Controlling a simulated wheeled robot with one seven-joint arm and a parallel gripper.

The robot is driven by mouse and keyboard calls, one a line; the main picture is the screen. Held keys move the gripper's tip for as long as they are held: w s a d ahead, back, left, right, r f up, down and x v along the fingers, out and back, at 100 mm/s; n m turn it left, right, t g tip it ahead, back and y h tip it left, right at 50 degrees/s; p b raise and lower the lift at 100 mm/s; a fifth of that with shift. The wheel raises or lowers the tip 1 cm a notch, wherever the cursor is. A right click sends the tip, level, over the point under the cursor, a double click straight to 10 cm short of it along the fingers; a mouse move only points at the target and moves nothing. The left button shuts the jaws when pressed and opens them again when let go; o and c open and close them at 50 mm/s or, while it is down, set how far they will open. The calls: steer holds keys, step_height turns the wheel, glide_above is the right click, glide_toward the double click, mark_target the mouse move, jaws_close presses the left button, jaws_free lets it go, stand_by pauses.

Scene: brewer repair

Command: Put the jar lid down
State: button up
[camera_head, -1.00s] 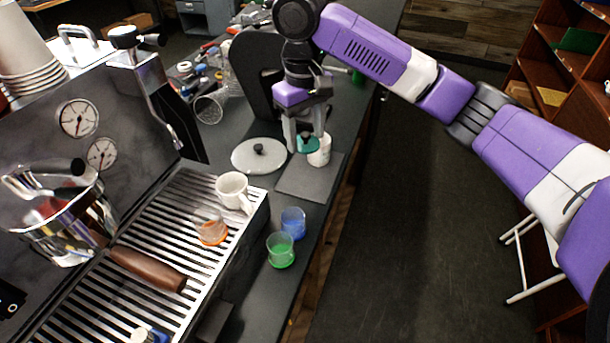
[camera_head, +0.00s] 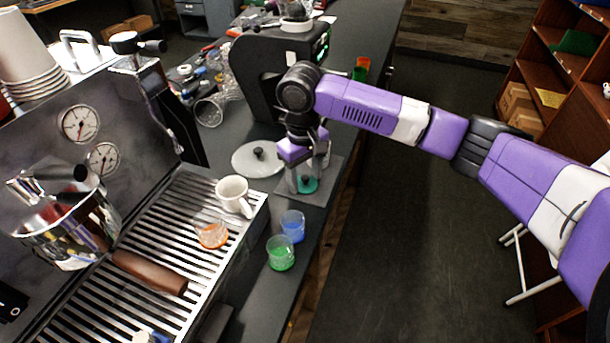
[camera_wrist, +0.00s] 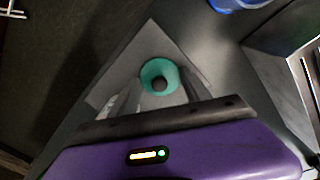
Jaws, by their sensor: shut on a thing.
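The jar lid (camera_head: 307,185) is a small teal disc; in the wrist view the lid (camera_wrist: 150,68) shows as a teal ring around a dark knob. My gripper (camera_head: 305,181) points down and is shut on the lid, with one finger on each side of the knob in the wrist view (camera_wrist: 159,86). The lid is low over the grey square mat (camera_head: 290,198), near its middle. I cannot tell whether it touches the mat. The white jar is mostly hidden behind my gripper in the head view.
A round pale lid with a black knob (camera_head: 258,161) lies left of the mat. A blue cup (camera_head: 293,226) and a green cup (camera_head: 280,254) stand nearer along the counter. A white mug (camera_head: 233,195) stands on the espresso machine's drip tray (camera_head: 180,250). A black grinder (camera_head: 268,75) stands behind.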

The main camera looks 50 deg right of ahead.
mark_target(303, 178)
steer(key=o, duration=1.3)
steer(key=shift+f, duration=0.1)
steer(key=r, duration=0.8)
steer(key=r+b, duration=0.1)
steer(key=r, duration=0.3)
steer(key=shift+a+r, duration=0.15)
steer(key=shift+a, duration=0.1)
